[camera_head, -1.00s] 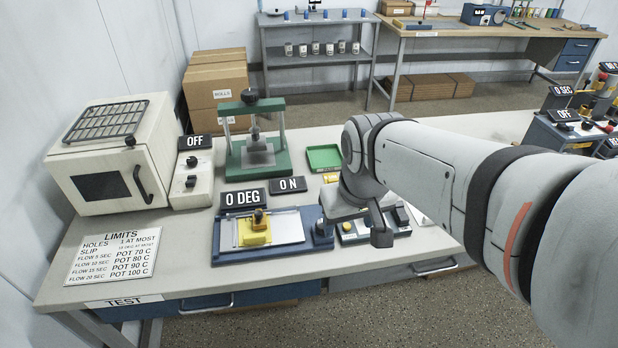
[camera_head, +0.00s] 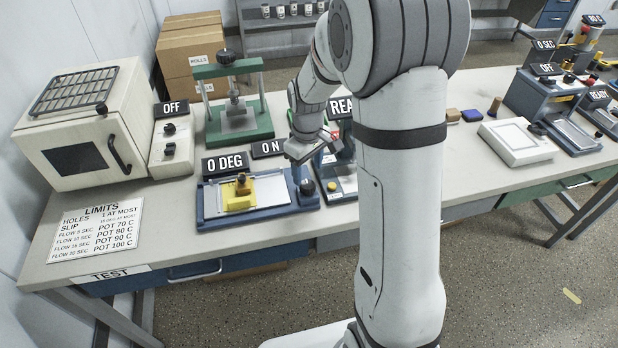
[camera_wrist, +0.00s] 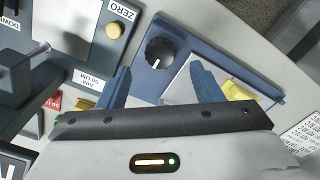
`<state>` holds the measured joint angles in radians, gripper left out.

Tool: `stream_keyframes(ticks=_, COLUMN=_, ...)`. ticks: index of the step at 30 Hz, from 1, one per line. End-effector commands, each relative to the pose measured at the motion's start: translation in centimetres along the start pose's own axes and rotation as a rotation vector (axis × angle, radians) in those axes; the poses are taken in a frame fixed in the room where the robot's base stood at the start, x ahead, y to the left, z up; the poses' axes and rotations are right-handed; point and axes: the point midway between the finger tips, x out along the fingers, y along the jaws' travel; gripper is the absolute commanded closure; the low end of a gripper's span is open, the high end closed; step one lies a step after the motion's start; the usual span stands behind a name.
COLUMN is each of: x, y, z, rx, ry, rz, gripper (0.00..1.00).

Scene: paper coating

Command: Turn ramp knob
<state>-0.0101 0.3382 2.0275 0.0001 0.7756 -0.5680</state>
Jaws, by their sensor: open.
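The ramp is a blue base (camera_head: 208,203) with a white plate (camera_head: 275,193) and a yellow block (camera_head: 238,200) on it. Its black knob (camera_head: 307,187) is at the right end; in the wrist view the knob (camera_wrist: 160,52) is round with a pale mark, on a blue panel. A "0 DEG" display (camera_head: 225,163) stands behind the ramp. My gripper (camera_head: 302,155) is above and behind the ramp's right end. In the wrist view my gripper (camera_wrist: 160,66) is open and empty, its blue fingers apart with the knob showing beyond and between their tips. Contact is not visible.
A device with a yellow button (camera_head: 332,186) is close on the right. The switch box (camera_head: 170,150) and oven (camera_head: 85,140) are left. Bench front (camera_head: 185,240) is clear.

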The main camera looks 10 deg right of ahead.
Motion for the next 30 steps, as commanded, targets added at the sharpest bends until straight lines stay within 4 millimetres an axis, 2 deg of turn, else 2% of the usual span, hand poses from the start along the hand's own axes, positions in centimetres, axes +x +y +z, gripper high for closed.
stream_keyframes(ticks=3, x=2.0, y=-0.1, z=0.1, rx=0.0, ry=-0.005, rz=-0.003, gripper=0.41)
stream_keyframes(ticks=9, x=4.3, y=-0.1, z=0.0, rx=0.0, ry=-0.002, rz=-0.001, gripper=0.41)
stream_keyframes(ticks=20, x=4.8, y=-0.1, z=0.0, rx=0.0, ry=-0.001, rz=0.0, gripper=0.42)
stream_keyframes(ticks=30, x=4.8, y=-0.1, z=0.0, rx=0.0, ry=0.0, rz=0.0, gripper=0.69)
